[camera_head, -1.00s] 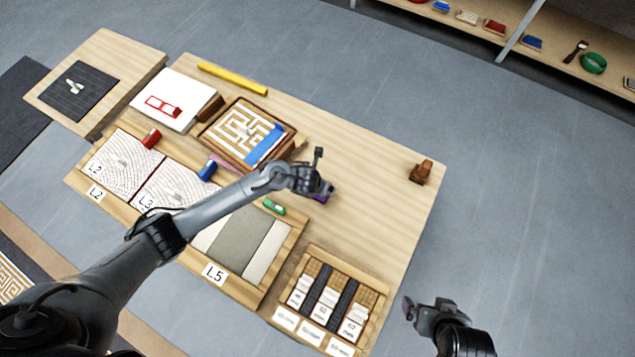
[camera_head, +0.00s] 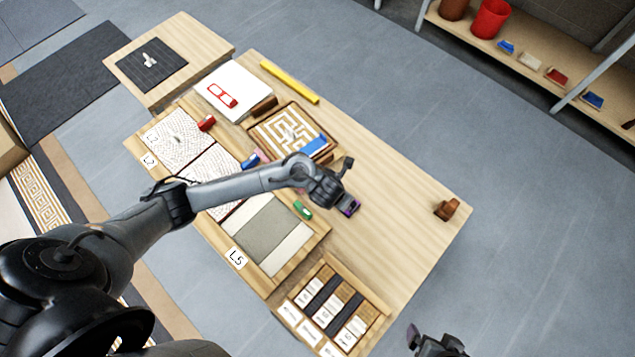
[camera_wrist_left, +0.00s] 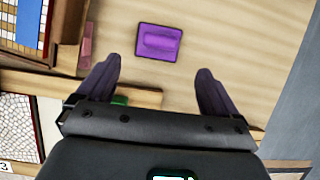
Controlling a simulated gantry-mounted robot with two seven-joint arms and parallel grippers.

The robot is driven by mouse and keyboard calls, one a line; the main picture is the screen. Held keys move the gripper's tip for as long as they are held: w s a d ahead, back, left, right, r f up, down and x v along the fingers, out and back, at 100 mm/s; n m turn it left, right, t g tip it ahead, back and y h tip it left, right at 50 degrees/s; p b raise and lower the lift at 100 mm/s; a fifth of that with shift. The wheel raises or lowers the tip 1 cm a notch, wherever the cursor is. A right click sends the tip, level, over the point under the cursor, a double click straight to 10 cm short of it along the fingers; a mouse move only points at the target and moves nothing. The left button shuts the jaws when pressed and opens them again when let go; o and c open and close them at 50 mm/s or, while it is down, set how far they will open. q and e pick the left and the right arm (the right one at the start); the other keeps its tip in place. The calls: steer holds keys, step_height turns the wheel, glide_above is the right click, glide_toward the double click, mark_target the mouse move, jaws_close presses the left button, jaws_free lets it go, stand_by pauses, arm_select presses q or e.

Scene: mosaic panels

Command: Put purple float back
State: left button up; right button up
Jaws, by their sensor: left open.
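The purple float (camera_wrist_left: 158,42) lies on the bare wooden tabletop in the left wrist view, its raised handle facing up. In the head view a bit of the purple float (camera_head: 350,207) shows beside my left gripper (camera_head: 340,192), which hides the rest. In the wrist view my left gripper (camera_wrist_left: 157,75) is open and empty, its two fingers to either side of and short of the float. My right gripper (camera_head: 428,342) is at the bottom edge of the head view, off the table and partly cut off; its jaw state is unclear.
Red (camera_head: 206,123), blue (camera_head: 250,160) and green (camera_head: 302,210) floats sit along the panel row. A maze mosaic tray (camera_head: 262,122) lies behind. A rack of labelled pieces (camera_head: 332,262) is at the front right. A brown object (camera_head: 446,209) stands at the right; the tabletop before it is clear.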

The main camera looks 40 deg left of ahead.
arm_select(q)
steer(key=s+d+r+n+h, duration=0.1)
steer(key=s+d+r+n, duration=0.2)
steer(key=n, duration=0.6)
steer(key=s+d+r+n, duration=0.1)
steer(key=s+r+n, duration=0.2)
steer(key=s+n, duration=0.35)
steer(key=s+a+r+n, duration=0.2)
steer(key=s+a+n, duration=0.3)
steer(key=n, duration=0.5)
steer(key=s+a+r+n+g+y, duration=0.1)
steer(key=s+a+n, duration=0.4)
steer(key=n, duration=0.5)
steer(key=shift+v, duration=0.85)
steer(key=shift+r, duration=0.1)
step_height(320, 180, up, 40)
steer(key=p, duration=4)
